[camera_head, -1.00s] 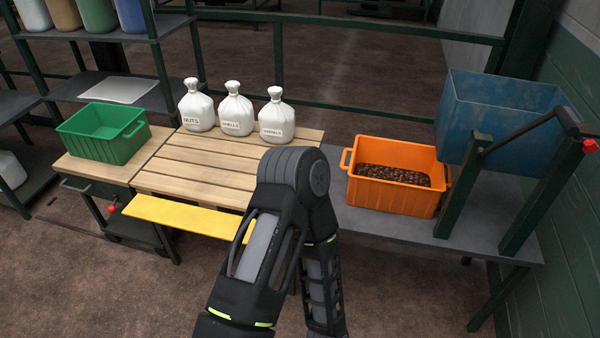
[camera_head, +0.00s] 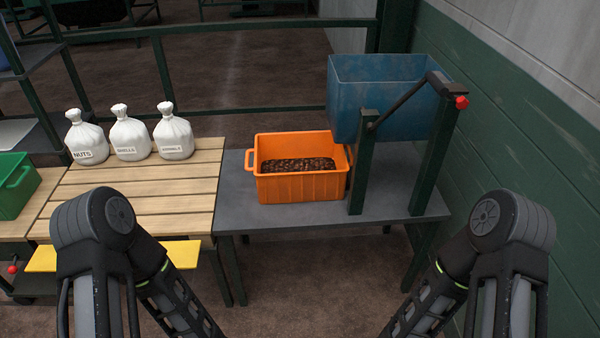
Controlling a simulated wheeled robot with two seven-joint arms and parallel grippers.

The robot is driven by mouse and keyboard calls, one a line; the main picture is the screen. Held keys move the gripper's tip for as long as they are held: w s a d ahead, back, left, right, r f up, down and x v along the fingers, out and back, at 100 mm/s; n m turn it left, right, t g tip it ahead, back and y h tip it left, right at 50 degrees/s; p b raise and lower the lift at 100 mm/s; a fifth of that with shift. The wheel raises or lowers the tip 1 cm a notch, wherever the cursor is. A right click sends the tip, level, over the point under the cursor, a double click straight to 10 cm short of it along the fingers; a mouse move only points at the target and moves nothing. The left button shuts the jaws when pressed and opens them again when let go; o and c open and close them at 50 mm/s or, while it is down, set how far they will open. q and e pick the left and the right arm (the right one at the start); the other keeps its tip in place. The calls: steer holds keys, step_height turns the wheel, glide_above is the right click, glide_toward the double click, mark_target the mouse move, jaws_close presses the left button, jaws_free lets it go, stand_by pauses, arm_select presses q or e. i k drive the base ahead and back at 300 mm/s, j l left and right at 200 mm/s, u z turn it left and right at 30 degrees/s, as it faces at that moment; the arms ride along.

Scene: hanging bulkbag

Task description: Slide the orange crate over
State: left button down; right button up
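The orange crate (camera_head: 300,187) stands on the grey table (camera_head: 242,207), just left of the blue hopper's front post. It holds a layer of dark brown pieces. Handles show at its left and right ends; the right one is close to the post. My two arms show at the lower left and lower right, with their forearms pointing down out of the picture. Both grippers are outside the view, and nothing of mine touches the crate.
A blue hopper (camera_head: 385,95) on dark green posts (camera_head: 435,150) stands right of the crate. The slatted wooden table (camera_head: 150,208) adjoins on the left, with three white sacks (camera_head: 130,135) at its back. A green crate (camera_head: 15,185) is at far left. A green wall (camera_head: 530,130) bounds the right.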

mark_target(298, 166)
steer(key=i+j, duration=0.8)
steer(key=i+z, duration=0.1)
steer(key=z, duration=1.6)
